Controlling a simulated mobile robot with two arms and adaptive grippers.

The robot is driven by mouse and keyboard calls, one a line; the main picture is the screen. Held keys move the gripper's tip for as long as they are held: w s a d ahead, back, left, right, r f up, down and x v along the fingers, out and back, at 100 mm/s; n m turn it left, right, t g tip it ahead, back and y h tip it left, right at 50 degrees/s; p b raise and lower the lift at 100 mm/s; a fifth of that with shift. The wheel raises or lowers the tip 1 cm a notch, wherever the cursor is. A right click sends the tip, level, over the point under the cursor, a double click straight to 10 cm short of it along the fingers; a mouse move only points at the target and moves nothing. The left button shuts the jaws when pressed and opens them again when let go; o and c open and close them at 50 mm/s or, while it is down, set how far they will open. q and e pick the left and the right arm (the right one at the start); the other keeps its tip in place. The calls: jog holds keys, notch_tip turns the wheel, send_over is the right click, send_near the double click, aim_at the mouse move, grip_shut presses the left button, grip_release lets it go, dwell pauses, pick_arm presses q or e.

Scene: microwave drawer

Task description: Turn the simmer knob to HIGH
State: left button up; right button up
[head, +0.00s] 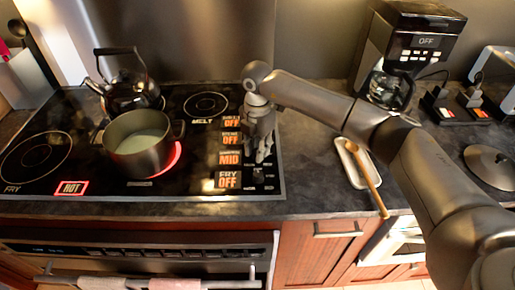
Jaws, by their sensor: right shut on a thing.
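The black cooktop (80,195) has a column of orange displays near its right side. The display level with my right gripper, the MID display (229,158), reads MID. My right gripper (263,156) points down at the knob strip on the cooktop's right edge. It is shut on the simmer knob beside the MID display, and its fingers mostly hide the knob. A knob (258,176) beside the FRY OFF display shows just in front of the fingers. A grey pot (140,160) with pale liquid sits on the glowing red burner. My left gripper is not in view.
A black kettle (130,92) stands on the back left burner. A white spoon rest (351,165) with a wooden spoon (370,180) lies right of the cooktop. A coffee maker (410,45) stands behind my right arm. Counter between cooktop and spoon rest is clear.

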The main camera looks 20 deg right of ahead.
jog(key=m, duration=0.6)
jog(key=m+p, duration=0.1)
jog(key=m, duration=0.5)
jog(key=shift+d+r+m, duration=0.1)
jog(key=shift+m, duration=0.3)
dwell(0.3)
jog(key=o, duration=1)
jog(key=shift+o, duration=0.2)
notch_tip(320, 180, up, 12)
